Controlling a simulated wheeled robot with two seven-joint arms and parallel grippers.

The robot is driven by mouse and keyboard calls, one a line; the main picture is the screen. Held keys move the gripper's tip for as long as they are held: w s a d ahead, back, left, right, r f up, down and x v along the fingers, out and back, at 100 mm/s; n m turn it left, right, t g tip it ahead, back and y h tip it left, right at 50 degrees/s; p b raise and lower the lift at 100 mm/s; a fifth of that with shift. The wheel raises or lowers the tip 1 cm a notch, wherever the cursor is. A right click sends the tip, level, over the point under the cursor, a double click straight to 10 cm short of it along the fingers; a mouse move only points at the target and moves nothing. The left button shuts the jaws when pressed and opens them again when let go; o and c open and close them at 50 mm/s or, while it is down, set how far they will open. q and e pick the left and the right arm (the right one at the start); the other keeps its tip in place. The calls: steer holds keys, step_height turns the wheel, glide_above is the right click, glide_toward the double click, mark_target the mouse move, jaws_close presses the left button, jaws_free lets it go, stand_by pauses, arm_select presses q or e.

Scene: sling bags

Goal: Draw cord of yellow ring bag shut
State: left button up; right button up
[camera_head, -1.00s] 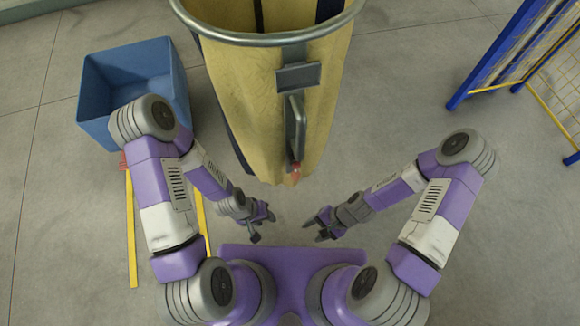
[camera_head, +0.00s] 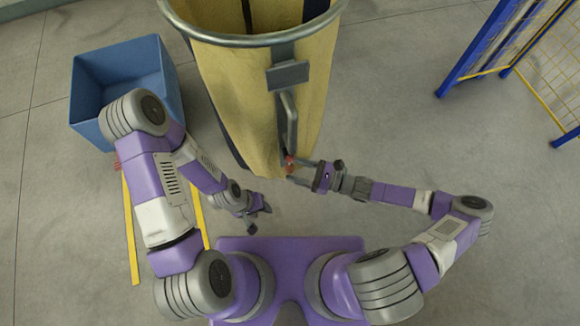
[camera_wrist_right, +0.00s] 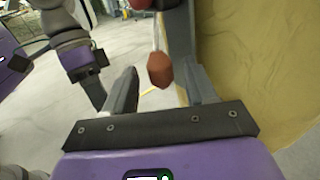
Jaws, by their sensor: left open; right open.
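The yellow ring bag (camera_head: 240,90) hangs open under a grey metal ring (camera_head: 255,38) in the head view. A grey bar (camera_head: 289,120) runs down its front, with a red cord piece (camera_head: 290,162) at the lower end. In the right wrist view, a thin pale cord (camera_wrist_right: 155,38) ends in a reddish-brown knob (camera_wrist_right: 160,70). My right gripper (camera_head: 298,172) is open, its fingers beside the bag's lower front. In its wrist view (camera_wrist_right: 158,92), the knob shows between the fingers, with no visible grip. My left gripper (camera_head: 260,216) is open and empty, below and left of the cord end.
A blue bin (camera_head: 125,90) stands at the left, with yellow strips (camera_head: 130,230) below it. A blue-framed mesh fence (camera_head: 470,50) stands at the upper right. The grey floor (camera_head: 400,120) between bag and fence is clear.

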steer(key=shift+x, duration=1.35)
jaws_close()
